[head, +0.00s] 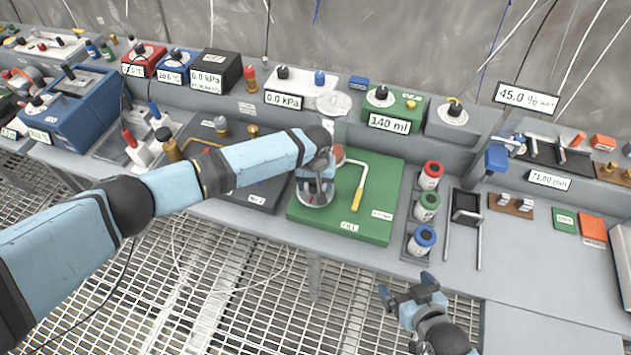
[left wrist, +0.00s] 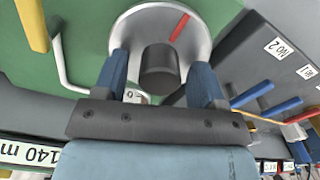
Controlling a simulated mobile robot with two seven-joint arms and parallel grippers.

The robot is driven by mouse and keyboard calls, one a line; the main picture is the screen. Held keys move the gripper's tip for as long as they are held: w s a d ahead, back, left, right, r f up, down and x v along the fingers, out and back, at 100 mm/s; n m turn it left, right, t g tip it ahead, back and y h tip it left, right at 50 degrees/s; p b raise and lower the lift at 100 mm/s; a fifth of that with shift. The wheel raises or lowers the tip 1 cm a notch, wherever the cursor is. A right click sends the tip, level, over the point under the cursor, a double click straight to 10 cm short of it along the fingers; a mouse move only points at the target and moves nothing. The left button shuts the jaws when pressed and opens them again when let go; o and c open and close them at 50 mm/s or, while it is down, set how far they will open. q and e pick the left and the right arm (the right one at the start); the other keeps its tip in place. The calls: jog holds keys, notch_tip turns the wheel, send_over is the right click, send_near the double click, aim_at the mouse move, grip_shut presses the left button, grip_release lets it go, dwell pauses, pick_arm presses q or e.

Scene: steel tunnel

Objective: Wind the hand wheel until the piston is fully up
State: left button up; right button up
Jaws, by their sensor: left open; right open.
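The hand wheel is a silver disc (left wrist: 200,28) with a red stripe and a dark central knob (left wrist: 160,68) in the left wrist view. In the head view the disc (head: 314,199) sits on a green base plate (head: 375,232), mostly covered by my left gripper (head: 316,188). In the left wrist view my left gripper (left wrist: 160,58) is open, with one blue finger on each side of the knob; I cannot tell whether they touch it. My right gripper (head: 412,295) is open and empty, low in front of the bench. I cannot make out a piston.
A bent white rod with a yellow handle (head: 357,196) stands just right of the wheel. A green box with a display of 140 ml (head: 389,123) is behind. Red, green and blue canisters (head: 426,206) stand right of the plate. Floor grating (head: 260,290) lies in front.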

pick_arm(q)
jog(key=shift+f, duration=0.1)
jog(key=c, duration=0.9)
jog(key=shift+c, duration=0.2)
